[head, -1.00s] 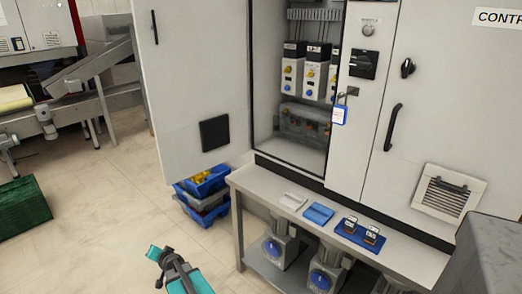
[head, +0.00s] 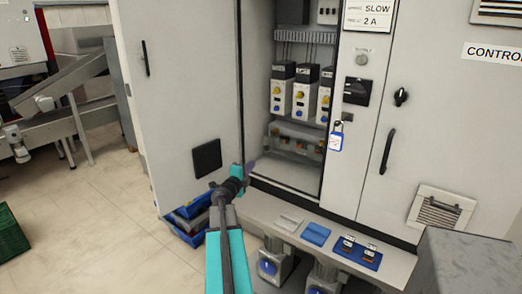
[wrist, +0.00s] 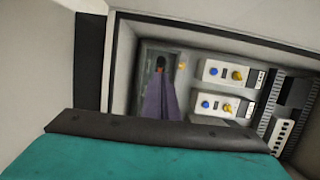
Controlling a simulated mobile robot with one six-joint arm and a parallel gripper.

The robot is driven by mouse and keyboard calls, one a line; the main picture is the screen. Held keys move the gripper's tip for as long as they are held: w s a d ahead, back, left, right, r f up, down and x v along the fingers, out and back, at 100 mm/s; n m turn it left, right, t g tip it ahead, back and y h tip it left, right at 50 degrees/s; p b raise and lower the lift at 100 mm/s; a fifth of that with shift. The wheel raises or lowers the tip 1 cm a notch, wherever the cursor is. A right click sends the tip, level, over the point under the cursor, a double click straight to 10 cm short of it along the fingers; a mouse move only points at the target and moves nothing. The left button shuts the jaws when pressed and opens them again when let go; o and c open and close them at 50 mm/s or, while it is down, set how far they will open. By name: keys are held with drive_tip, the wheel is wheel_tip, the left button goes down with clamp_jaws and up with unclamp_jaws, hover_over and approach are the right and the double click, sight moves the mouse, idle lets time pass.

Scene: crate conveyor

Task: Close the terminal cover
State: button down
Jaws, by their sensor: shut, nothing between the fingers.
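A translucent grey terminal cover (head: 293,138) is low inside the open cabinet, below the row of drive units. Coloured terminals show around it. In the wrist view the grey terminal area (wrist: 150,62) lies beyond my fingers, with small red and yellow spots. How far the cover stands open I cannot tell. My gripper (head: 251,166) is at the cabinet's lower left opening edge, left of and below the cover, apart from it in the head view. Its purple fingers (wrist: 158,92) are shut and empty, pointing at the terminal area and hiding part of it.
The open cabinet door (head: 185,100) stands to the left. Drive units (head: 281,92) sit above the cover. The bench (head: 265,215) below carries small trays (head: 316,233). Blue bins (head: 190,220) stand on the floor.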

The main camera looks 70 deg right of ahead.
sight(266, 147)
drive_tip(key=shift+s+d+r, duration=0.15)
drive_tip(key=shift+s+r, duration=0.05)
drive_tip(key=shift+s, duration=0.05)
drive_tip(key=shift+d, duration=0.1)
drive_tip(key=shift+s+d+f+p, duration=0.15)
drive_tip(key=shift+d+p, duration=0.3)
drive_tip(key=shift+d, duration=3)
drive_tip(key=shift+w+d+f+p, duration=0.15)
drive_tip(key=shift+d+p, duration=0.3)
drive_tip(key=shift+d, duration=3)
drive_tip(key=shift+s, duration=0.1)
drive_tip(key=shift+d, duration=0.15)
drive_tip(key=shift+w+d+p, duration=0.2)
drive_tip(key=shift+d+p, duration=0.5)
drive_tip(key=shift+d, duration=2.15)
drive_tip(key=shift+d+r, duration=0.15)
drive_tip(key=shift+r, duration=0.15)
